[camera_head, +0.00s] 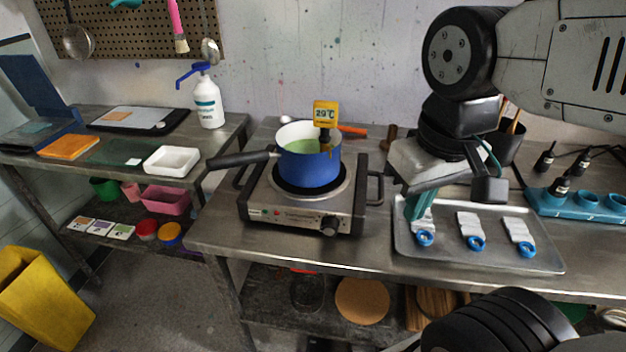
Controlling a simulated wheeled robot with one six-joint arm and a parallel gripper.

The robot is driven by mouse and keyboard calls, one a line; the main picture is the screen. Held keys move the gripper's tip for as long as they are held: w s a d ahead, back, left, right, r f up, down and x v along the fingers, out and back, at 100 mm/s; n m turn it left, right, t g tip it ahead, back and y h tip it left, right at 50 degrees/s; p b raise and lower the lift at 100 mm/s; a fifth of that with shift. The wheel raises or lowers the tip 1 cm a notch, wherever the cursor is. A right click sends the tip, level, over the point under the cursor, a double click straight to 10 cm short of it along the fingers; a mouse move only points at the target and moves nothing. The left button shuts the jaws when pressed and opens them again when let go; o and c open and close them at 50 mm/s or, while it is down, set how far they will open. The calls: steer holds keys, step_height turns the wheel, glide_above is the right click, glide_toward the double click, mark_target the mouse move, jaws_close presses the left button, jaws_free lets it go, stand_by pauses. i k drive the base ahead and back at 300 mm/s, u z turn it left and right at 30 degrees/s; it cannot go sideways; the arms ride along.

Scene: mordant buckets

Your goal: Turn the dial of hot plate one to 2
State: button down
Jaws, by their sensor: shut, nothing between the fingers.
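One hot plate (257,214) stands on the steel bench in the middle of the view, with dark handles at its sides. Its black dial (329,225) is at the right of the front panel; its setting is too small to read. A blue pot (309,170) with green liquid sits on the plate, and its long black handle points left. A yellow thermometer (325,114) on the pot reads about 29 °C. My gripper (413,212) is shut and empty, right of the hot plate and over the left part of the metal tray, apart from the dial.
The metal tray (446,261) holds several white strips with blue rings. A blue rack (575,205) and small dark bottles stand at the right. A white pump bottle (208,104) and white dish (171,161) are on the left bench. The bench front before the dial is clear.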

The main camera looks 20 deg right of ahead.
mark_target(330, 226)
steer(key=u, duration=0.15)
steer(key=k, duration=1.15)
steer(key=u, duration=0.5)
